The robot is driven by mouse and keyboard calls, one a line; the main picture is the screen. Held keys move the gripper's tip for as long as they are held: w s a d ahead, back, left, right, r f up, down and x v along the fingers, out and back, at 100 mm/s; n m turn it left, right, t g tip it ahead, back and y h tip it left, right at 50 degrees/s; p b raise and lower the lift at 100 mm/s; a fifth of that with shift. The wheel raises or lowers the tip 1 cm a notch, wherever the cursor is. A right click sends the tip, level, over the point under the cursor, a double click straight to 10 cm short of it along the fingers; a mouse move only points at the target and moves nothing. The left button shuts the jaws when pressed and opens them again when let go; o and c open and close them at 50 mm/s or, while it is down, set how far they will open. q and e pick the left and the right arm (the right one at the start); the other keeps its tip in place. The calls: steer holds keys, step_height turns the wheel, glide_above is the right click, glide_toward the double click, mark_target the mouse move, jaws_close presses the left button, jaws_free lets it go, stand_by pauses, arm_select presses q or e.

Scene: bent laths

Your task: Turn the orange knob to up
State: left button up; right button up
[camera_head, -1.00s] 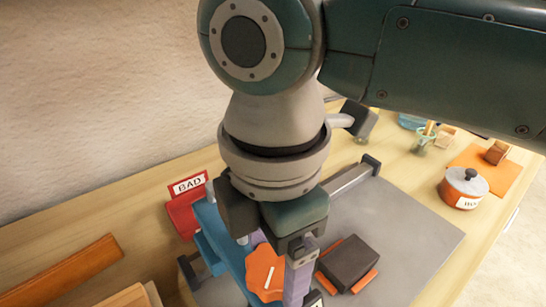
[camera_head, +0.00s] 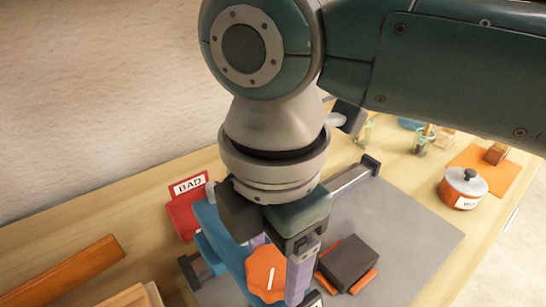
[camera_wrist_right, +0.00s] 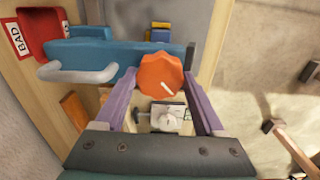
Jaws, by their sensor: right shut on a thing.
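The orange knob (camera_head: 266,272) is a faceted disc with a white pointer line, on the front of a blue device (camera_head: 228,250). In the head view the line runs nearly upright, leaning slightly. In the right wrist view the knob (camera_wrist_right: 161,76) lies between my two purple fingers, its line slanting to the lower right. My right gripper (camera_head: 278,262) is shut on the knob, one finger on each side. The knob's rim is partly hidden by the fingers. My left gripper is not in view.
A red bin labelled BAD (camera_head: 187,208) stands behind the device. A dark block (camera_head: 348,262) lies on an orange piece on the grey mat (camera_head: 415,235). An orange pot (camera_head: 463,188) stands at the right. An orange lath (camera_head: 62,270) lies at the left.

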steer(key=n, duration=0.3)
steer(key=shift+r+p, duration=0.1)
steer(key=shift+p, duration=0.25)
steer(key=n, duration=0.8)
steer(key=shift+n, duration=0.3)
steer(key=n, duration=0.3)
steer(key=shift+n+b, duration=0.3)
steer(key=n, duration=0.3)
steer(key=shift+n+b, duration=0.3)
steer(key=shift+b, duration=0.05)
steer(key=n, duration=0.2)
steer(key=shift+n+b, duration=0.3)
steer(key=shift+b, duration=0.1)
steer(key=shift+n+b, duration=0.55)
steer(key=shift+n, duration=0.95)
